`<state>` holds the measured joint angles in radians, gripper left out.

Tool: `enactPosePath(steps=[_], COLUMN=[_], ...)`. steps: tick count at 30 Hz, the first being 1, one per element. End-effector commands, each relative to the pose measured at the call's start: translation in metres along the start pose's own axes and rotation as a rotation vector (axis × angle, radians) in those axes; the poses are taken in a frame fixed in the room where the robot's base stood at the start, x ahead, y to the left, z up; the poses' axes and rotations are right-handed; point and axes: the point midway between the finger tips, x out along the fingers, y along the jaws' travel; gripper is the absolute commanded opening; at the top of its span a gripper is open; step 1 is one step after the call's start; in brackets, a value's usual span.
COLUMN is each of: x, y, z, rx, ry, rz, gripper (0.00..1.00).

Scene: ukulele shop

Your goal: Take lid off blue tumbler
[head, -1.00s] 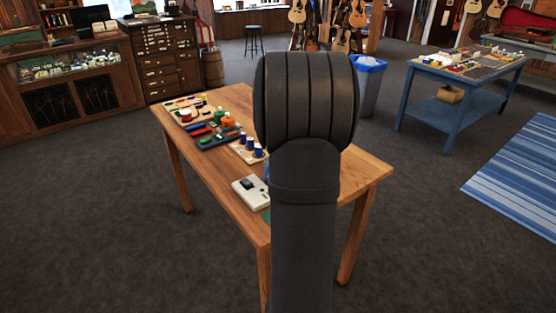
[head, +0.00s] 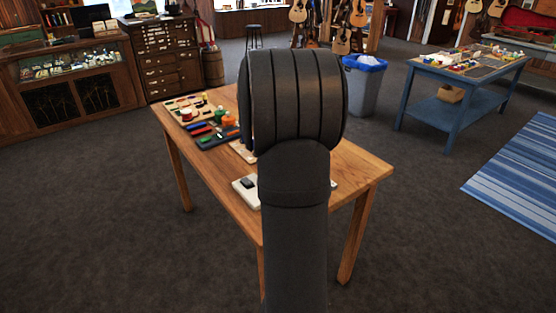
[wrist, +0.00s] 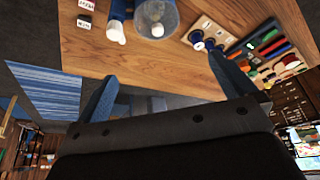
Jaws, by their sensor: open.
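In the wrist view, a blue cylinder with a white end (wrist: 116,30) stands at the top edge, cut off by the frame. Beside it is a grey, see-through-looking cup shape (wrist: 156,14). I cannot tell for sure which one is the blue tumbler, and a separate lid is not clear. My gripper (wrist: 162,66) is open and empty, its two blue fingers wide apart near the table's edge. Both cylinders lie beyond the fingertips, apart from them. In the head view, my arm hides the gripper and the tumbler.
The wooden table (head: 350,185) has free room on its right. A pale board with round dark pieces (wrist: 207,35) and a dark tray of colored items (head: 212,137) sit on it. A white box with a dark top (head: 246,188) is partly hidden. Two small lettered blocks (wrist: 85,12) lie nearby.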

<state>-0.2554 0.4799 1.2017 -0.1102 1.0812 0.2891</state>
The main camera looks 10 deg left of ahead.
Motion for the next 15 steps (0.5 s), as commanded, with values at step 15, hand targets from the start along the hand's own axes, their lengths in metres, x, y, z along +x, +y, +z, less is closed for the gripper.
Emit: enactPosePath(steps=[15], x=[0.104], y=[0.001], z=[0.001], rx=[0.000], ry=[-0.003], rz=[0.001], gripper=[1.00])
